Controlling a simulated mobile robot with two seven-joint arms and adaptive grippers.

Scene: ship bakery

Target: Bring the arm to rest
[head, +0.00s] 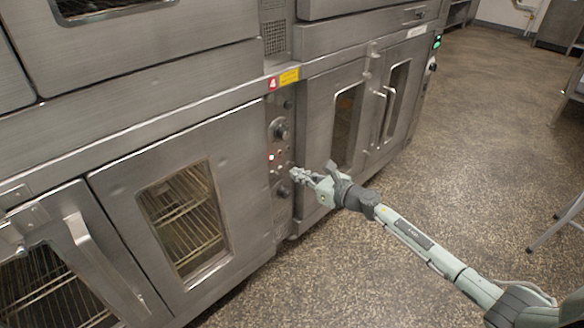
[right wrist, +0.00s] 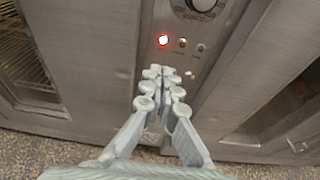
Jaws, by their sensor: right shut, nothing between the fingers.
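My right arm reaches in from the lower right in the head view. Its gripper (head: 296,174) is at the oven's control panel (head: 281,150), near the lower controls. In the right wrist view the gripper (right wrist: 158,72) is shut and empty, its fingertips together in front of the panel, below a lit red lamp (right wrist: 163,40). I cannot tell whether the fingertips touch the panel. A round dial (right wrist: 198,8) sits above. My left gripper is not in view.
Steel ovens fill the left and middle, with a glass-windowed door (head: 118,205) left of the panel and handled doors (head: 345,120) right of it. The speckled floor (head: 480,130) is open to the right. A metal stand (head: 560,222) stands at the right edge.

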